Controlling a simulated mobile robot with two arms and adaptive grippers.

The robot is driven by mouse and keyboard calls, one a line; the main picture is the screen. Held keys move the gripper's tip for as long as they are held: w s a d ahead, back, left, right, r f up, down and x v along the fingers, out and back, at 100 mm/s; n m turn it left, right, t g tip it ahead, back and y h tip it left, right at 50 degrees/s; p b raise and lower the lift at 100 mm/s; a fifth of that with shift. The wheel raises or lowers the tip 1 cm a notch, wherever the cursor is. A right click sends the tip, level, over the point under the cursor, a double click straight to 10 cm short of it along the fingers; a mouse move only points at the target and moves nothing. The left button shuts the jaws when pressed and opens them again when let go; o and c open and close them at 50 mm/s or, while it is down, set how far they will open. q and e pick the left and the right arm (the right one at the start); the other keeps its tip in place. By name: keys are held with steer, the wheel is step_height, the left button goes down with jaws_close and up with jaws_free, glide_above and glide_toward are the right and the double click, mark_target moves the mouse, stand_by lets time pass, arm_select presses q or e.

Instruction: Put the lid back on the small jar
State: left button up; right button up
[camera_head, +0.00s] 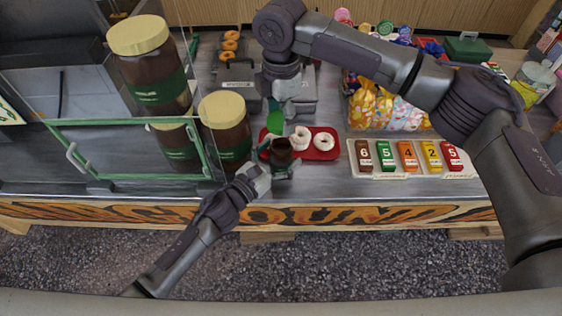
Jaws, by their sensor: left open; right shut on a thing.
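The small jar (281,152) is dark brown and stands at the front edge of the red tray. Its top looks uncovered. My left gripper (273,168) is open, with its fingers close around the jar's lower front; I cannot tell whether they touch it. My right gripper (284,107) comes down from above, behind the jar, and is shut on a green thing (274,118). The green thing is partly hidden by the fingers, and I cannot tell for sure that it is the lid. It is apart from the jar.
The red tray (323,154) holds white ring sweets beside the jar. Large brown jars with cream lids (222,108) stand close on the left. A white rack of numbered coloured blocks (467,174) lies to the right. The counter's front strip is clear.

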mark_target(281, 145)
arm_select(q)
jaws_close()
arm_select(e)
steer(key=shift+f, duration=2.5)
steer(key=shift+f, duration=0.85)
steer(key=shift+f, duration=0.6)
